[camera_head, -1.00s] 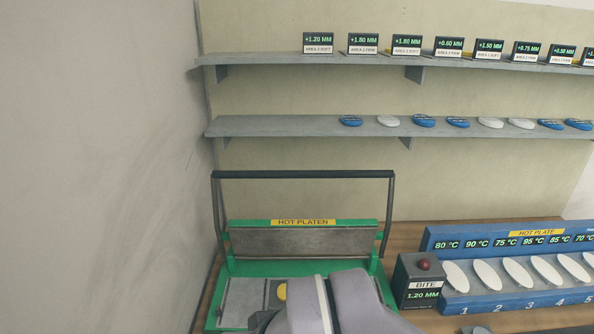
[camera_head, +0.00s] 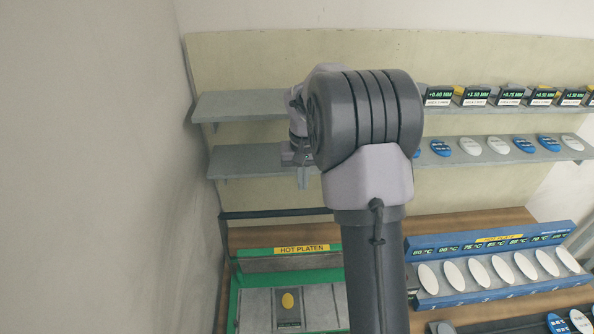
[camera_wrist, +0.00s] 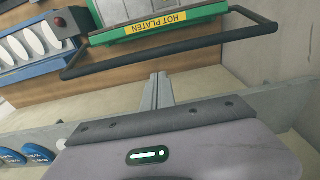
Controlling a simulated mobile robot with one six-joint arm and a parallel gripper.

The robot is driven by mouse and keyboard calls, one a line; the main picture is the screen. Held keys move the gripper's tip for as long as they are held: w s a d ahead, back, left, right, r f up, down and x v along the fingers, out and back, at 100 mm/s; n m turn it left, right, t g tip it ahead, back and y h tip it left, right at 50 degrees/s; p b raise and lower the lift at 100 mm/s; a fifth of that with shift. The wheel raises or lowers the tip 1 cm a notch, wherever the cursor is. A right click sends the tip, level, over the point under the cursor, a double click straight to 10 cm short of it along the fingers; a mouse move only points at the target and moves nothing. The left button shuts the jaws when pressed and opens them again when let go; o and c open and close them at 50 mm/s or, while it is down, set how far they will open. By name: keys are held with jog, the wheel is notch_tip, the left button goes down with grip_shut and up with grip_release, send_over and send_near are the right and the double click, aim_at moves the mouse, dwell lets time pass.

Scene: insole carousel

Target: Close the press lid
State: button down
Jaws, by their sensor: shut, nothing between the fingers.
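The green press stands at the lower left of the head view, its lid (camera_head: 262,264) raised behind the base and labelled HOT PLATEN. Its dark handle bar (camera_head: 275,214) runs across above the lid; the right part is hidden by my arm. In the wrist view the handle bar (camera_wrist: 175,50) crosses in front of the green lid (camera_wrist: 150,22). My gripper (camera_wrist: 158,76) is shut and empty, its tips apart from the bar in the picture. In the head view the gripper (camera_head: 303,178) shows small above the bar.
Two grey shelves (camera_head: 240,104) on the back wall carry label displays and insole pads. A blue hot plate rack (camera_head: 490,243) with several white insoles stands right of the press. A plain wall (camera_head: 110,170) closes the left side.

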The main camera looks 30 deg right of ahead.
notch_tip(320, 180, down, 8)
jog(key=shift+w+d+r, duration=0.15)
jog(key=shift+w+r, duration=0.1)
jog(key=shift+w, duration=0.1)
